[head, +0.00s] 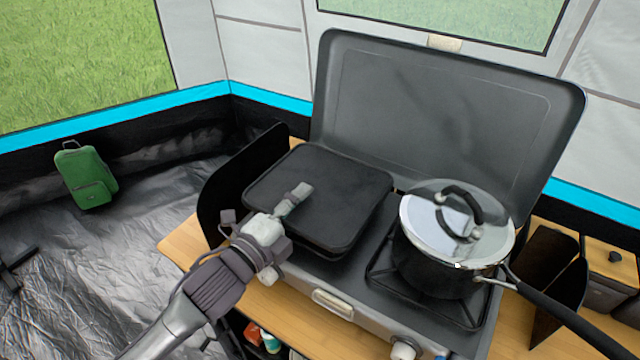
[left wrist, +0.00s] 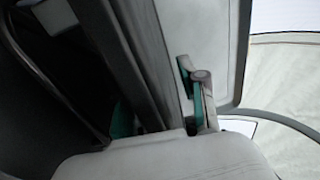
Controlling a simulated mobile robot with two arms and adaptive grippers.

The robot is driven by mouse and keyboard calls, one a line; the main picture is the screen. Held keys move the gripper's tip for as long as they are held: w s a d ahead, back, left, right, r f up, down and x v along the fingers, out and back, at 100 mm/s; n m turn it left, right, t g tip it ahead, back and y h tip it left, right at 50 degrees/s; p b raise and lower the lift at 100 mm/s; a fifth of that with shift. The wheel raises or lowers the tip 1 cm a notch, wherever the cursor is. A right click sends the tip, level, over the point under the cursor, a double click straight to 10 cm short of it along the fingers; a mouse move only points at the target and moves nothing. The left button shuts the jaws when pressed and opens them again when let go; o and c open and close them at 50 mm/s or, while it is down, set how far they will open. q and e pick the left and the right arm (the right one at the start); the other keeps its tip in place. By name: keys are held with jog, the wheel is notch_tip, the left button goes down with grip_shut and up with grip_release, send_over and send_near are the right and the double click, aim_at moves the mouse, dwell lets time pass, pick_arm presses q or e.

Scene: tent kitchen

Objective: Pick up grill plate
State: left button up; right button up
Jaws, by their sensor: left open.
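The grill plate (head: 340,190) is a flat, dark, rounded square. It lies on the left half of the camping stove (head: 450,110), in front of the raised lid. My left gripper (head: 298,198) is at the plate's left front part in the head view, with its fingers over the plate's surface in the picture. It is open. I cannot tell whether it touches the plate. In the left wrist view the gripper's green-padded fingers (left wrist: 160,105) stand apart, with dark surfaces between and beyond them. My right gripper is not in view.
A black pot (head: 445,265) with a shiny lid stands on the right burner, its long handle reaching right. A dark side windscreen (head: 235,185) stands left of the plate. The stove is on a wooden table (head: 185,240). A green bag (head: 87,177) is on the floor at left.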

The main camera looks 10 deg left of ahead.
pick_arm(q)
jog(key=shift+w+d, duration=0.15)
jog(key=shift+w, duration=0.15)
grip_shut()
jog(key=shift+r, duration=0.1)
